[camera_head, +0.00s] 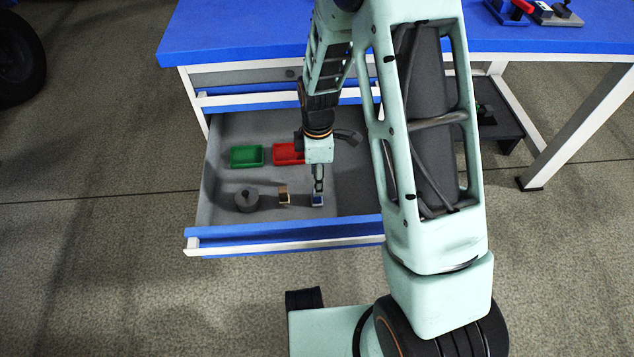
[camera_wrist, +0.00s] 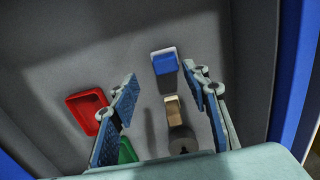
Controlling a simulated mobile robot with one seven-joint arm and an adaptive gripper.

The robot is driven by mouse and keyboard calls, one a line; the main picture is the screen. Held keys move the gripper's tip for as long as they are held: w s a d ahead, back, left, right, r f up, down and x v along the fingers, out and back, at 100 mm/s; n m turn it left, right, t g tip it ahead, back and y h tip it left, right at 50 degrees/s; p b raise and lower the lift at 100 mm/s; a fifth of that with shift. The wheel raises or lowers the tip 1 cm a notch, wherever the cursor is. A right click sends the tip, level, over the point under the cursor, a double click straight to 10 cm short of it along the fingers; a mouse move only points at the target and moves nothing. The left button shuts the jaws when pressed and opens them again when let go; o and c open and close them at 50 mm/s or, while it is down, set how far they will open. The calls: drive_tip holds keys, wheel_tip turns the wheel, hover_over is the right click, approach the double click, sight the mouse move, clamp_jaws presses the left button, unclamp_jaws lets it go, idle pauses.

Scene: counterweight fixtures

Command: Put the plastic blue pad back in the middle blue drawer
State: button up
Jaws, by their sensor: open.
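The blue pad (camera_wrist: 165,62), a small block with a blue face and a white edge, lies on the floor of the open blue-fronted drawer (camera_head: 300,234). In the head view the pad (camera_head: 317,201) is near the drawer's front, right below my gripper (camera_head: 318,182). In the wrist view my gripper (camera_wrist: 160,78) is open and empty. Its two fingers straddle the space in front of the pad, which appears between and just beyond the fingertips. I cannot tell the exact height gap.
The drawer also holds a green tray (camera_head: 246,156), a red tray (camera_head: 288,154), a dark round weight (camera_head: 247,200) and a tan block (camera_head: 284,196) beside the pad. A blue-topped workbench (camera_head: 240,35) overhangs the drawer's rear. My arm hides the drawer's right side.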

wheel_tip(320, 180, up, 6)
drive_tip(key=p, duration=0.1)
drive_tip(key=shift+r+p, duration=0.15)
drive_tip(key=shift+p, duration=0.15)
idle(0.3)
